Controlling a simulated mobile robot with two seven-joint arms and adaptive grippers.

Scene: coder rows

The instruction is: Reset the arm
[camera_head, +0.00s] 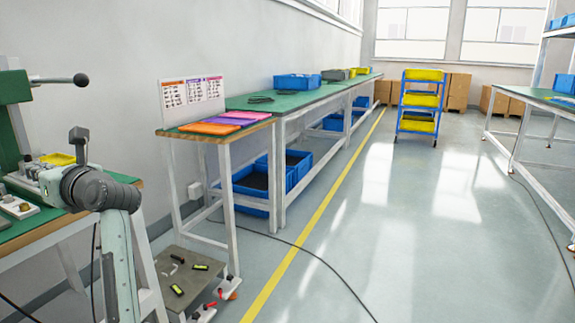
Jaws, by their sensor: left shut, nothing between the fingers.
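My left arm rises from the bottom left, with a pale link and a dark grey joint at its bend. My left gripper (78,137) appears as a small dark shape above that joint, near the edge of the green-topped workbench (35,228). It is shut and holds nothing. Its fingers are small and hard to make out. My right gripper is out of view.
A press with a black-knobbed lever (60,80) stands at the left. A small table (205,133) holds coloured trays (235,118) and a sign board (192,94). Blue bins (250,190) sit below the long bench. A cable crosses the clear floor; a blue cart (420,105) stands behind.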

